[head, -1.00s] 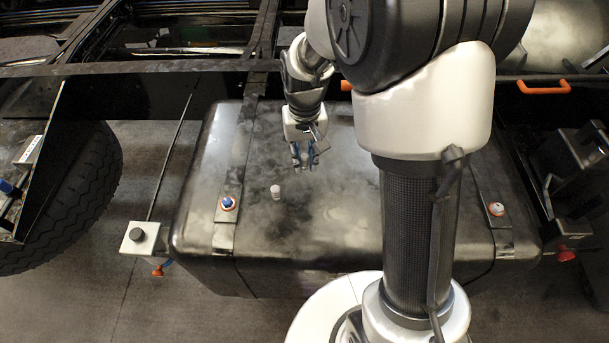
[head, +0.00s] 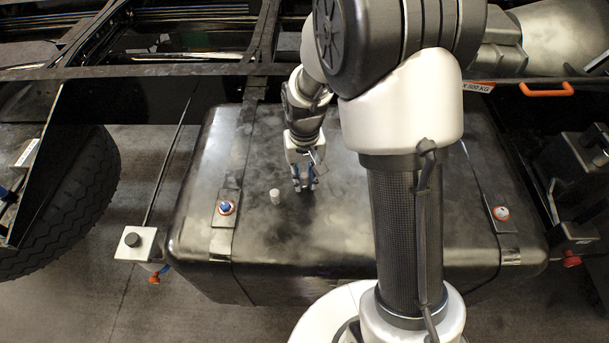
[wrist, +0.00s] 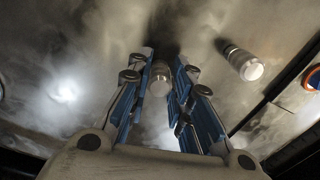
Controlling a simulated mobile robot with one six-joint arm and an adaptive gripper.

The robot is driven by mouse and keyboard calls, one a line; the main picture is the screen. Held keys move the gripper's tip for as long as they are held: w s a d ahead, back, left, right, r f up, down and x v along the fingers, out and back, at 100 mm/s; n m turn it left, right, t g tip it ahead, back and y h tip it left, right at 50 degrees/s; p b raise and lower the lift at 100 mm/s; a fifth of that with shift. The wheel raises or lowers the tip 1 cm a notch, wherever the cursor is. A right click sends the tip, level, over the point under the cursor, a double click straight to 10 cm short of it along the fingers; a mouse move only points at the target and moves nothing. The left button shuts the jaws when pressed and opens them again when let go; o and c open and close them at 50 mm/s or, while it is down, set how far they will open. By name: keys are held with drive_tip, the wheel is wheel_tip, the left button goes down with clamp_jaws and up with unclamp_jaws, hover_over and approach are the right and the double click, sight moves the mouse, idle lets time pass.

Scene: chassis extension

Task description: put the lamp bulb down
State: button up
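My gripper (head: 304,186) points down at the dark tank, with its blue fingers close to the tank's top. Whether the bulb touches the tank cannot be told. In the head view the fingers mostly hide this bulb. A second small pale cylinder, like a bulb, (head: 275,196) stands on the tank just left of my gripper; it also shows at the upper right of the wrist view (wrist: 242,63).
The tank (head: 330,235) has a smudged dark top with free room in front of and right of my gripper. Frame rails (head: 150,70) run behind; a tyre (head: 75,190) stands left.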

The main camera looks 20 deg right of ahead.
sight(305, 175)
drive_tip(key=o, duration=0.3)
wheel_tip(305, 175, up, 12)
drive_tip(key=p, duration=0.4)
drive_tip(key=s+r+t, duration=0.2)
drive_tip(key=s+r, duration=0.8)
drive_tip(key=r, duration=0.1)
drive_tip(key=s+r+t, duration=0.1)
drive_tip(key=s, duration=0.2)
drive_tip(key=s+n, duration=0.1)
drive_tip(key=s, duration=0.3)
drive_tip(key=s+r+t, duration=0.1)
drive_tip(key=s, duration=0.3)
drive_tip(key=shift+s+d+r+t, duration=0.15)
drive_tip(key=shift+r+t, duration=0.15)
drive_tip(key=shift+o, duration=0.5)
